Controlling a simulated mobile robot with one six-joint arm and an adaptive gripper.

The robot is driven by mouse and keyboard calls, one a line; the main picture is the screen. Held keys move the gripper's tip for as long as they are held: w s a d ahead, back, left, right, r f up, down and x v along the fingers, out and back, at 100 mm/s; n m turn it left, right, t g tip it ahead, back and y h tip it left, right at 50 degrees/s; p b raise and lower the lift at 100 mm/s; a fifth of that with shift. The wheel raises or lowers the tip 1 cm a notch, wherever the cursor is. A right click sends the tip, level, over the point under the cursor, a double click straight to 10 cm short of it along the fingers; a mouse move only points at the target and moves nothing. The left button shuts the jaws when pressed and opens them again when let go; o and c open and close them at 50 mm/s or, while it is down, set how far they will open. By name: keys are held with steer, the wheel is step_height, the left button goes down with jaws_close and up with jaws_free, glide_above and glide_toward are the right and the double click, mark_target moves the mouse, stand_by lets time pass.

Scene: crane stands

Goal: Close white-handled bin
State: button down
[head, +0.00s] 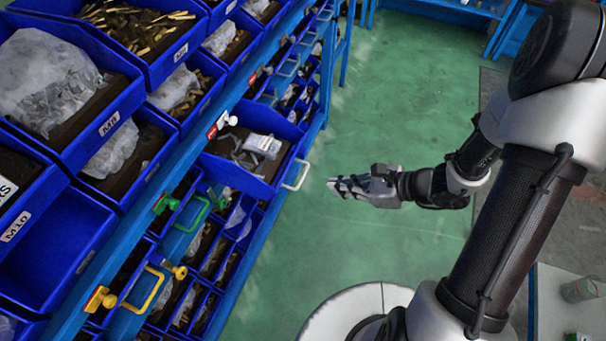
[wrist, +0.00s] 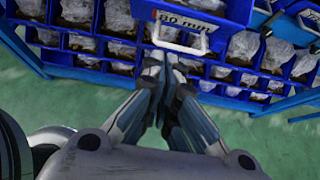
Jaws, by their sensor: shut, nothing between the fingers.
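The white-handled bin (head: 232,158) is a blue drawer pulled out from the rack in the head view, with grey parts and a clear bag inside. Its white handle (head: 296,175) is on its front, facing my gripper. My gripper (head: 332,185) is shut and empty, a short way right of the handle in the head view. In the wrist view the white handle (wrist: 178,40) is just beyond the tips of my gripper (wrist: 160,57), beneath a label reading "80 mm". I cannot tell whether the tips touch it.
Green-handled (head: 194,214) and yellow-handled (head: 143,290) bins are lower left in the head view. Blue bins of hardware (head: 60,85) fill the upper rack. A red-labelled holder with a white knob (head: 222,123) is on the rail. The green floor (head: 400,90) is clear behind my gripper.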

steer(key=w+a+f+b, duration=0.2)
steer(key=w+a+f, duration=0.1)
steer(key=a, duration=0.7)
steer(key=shift+w+b, duration=0.3)
steer(key=shift+b, duration=0.05)
